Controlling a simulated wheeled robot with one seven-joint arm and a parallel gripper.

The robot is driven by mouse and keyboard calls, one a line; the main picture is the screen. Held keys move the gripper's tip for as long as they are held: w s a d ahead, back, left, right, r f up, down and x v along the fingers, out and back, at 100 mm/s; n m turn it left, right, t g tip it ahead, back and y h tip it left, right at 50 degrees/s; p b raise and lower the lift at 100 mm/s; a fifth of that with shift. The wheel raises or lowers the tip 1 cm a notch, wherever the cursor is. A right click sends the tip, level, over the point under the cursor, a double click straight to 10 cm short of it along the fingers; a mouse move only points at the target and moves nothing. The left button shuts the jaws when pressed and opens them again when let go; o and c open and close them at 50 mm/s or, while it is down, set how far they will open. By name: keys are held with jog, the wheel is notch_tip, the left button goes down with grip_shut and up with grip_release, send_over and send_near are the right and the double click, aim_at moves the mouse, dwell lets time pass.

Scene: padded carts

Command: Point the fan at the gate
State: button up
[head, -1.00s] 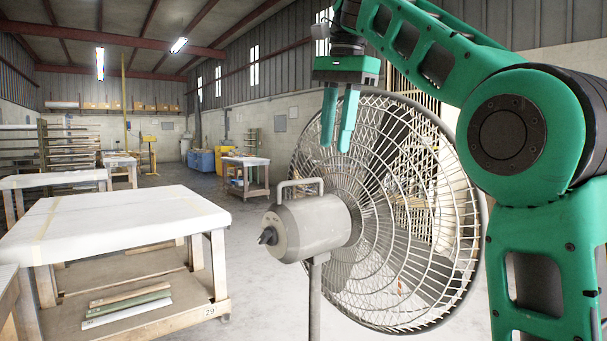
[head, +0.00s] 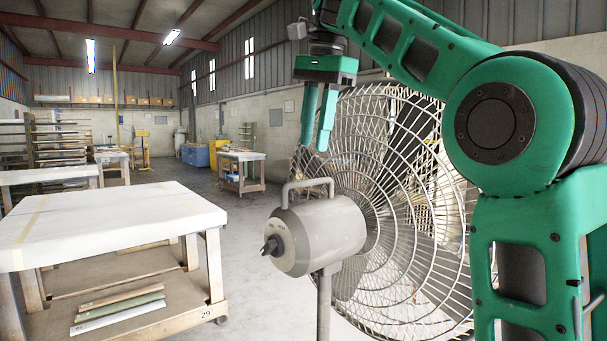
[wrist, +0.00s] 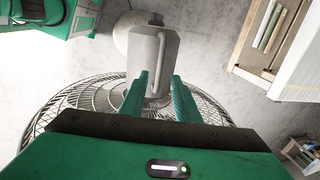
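The fan (head: 322,236) stands close in front of me, with a grey motor housing, a loop handle on top, a pole below and a large round wire cage. The cage faces away from me and its right part is hidden behind my arm. My gripper (head: 315,146) is open and empty, fingers down, above the handle and apart from it. In the wrist view, the fan housing (wrist: 152,50) and handle show beyond my open gripper (wrist: 160,78). A tan slatted shape shows through the cage; I cannot tell whether it is the gate.
A padded cart (head: 110,220) with boards on its lower shelf stands to the left. Another padded cart (head: 240,156) and blue bins (head: 196,154) stand farther back. Open concrete floor (head: 250,225) lies between the near cart and the fan.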

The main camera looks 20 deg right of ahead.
aim_at(311, 182)
jog(key=f, duration=0.2)
jog(key=w+f, duration=0.1)
jog(key=f, duration=0.5)
jog(key=shift+w, duration=0.25)
grip_shut()
jog(key=shift+a, duration=0.45)
jog(key=shift+d, duration=0.4)
